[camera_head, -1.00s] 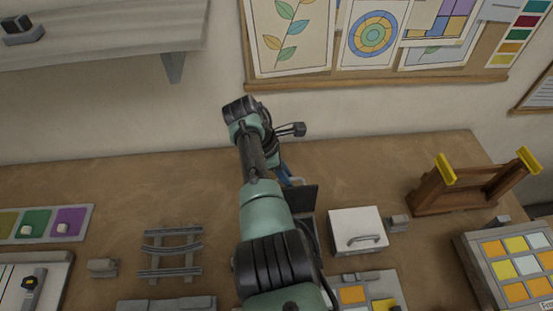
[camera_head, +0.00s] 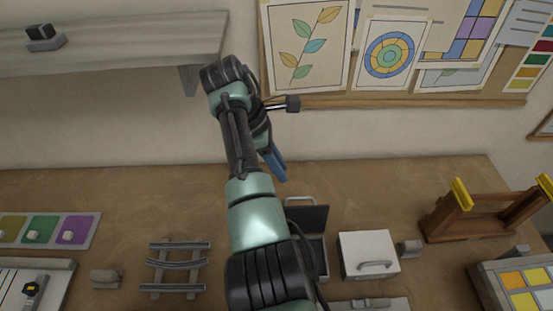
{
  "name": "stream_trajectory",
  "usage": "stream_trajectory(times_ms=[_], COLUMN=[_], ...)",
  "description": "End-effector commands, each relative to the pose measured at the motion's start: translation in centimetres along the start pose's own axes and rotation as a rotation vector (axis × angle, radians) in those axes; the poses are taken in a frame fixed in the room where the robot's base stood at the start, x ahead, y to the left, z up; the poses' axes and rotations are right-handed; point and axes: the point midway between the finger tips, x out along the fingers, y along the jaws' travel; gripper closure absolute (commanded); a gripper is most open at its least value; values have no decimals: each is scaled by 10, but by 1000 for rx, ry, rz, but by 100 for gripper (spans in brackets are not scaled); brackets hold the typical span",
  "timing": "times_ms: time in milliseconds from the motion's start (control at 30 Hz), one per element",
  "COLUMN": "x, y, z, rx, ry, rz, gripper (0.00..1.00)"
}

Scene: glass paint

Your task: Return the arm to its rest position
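My arm rises from the bottom middle of the head view and bends at a joint near the wall. My gripper (camera_head: 274,164) shows as blue fingers pointing down, partly behind my forearm, over the back of the workbench. The fingers look close together from this angle, and I cannot tell whether they are open or shut. I see nothing held in them. A dark open case (camera_head: 314,219) stands below and right of the fingers, partly hidden by my arm.
A white box with a handle (camera_head: 369,252) and a wooden rack with yellow ends (camera_head: 480,218) are to the right. A grey rail rack (camera_head: 175,265) and colour tray (camera_head: 85,230) are left. A wall shelf (camera_head: 110,45) overhangs the upper left. The bench's back-left strip is clear.

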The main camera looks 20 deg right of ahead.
Motion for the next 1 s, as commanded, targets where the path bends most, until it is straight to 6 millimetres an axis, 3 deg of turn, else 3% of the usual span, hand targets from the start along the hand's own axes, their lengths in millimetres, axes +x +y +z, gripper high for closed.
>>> stream_trajectory(times_ms=[267, 467, 600, 733, 867, 1000], x=[0, -14, -47, -88, -138, -192], y=[1, 19, 36, 40, 31, 8], z=[-1, -27, -53, -67, -71, -63], rx=[6, 165, 395, 612, 817, 999], ry=[3, 101, 282, 500, 757, 1047], rz=[7, 183, 394, 557, 681, 762], gripper=[75, 75, 75, 75, 75, 75])
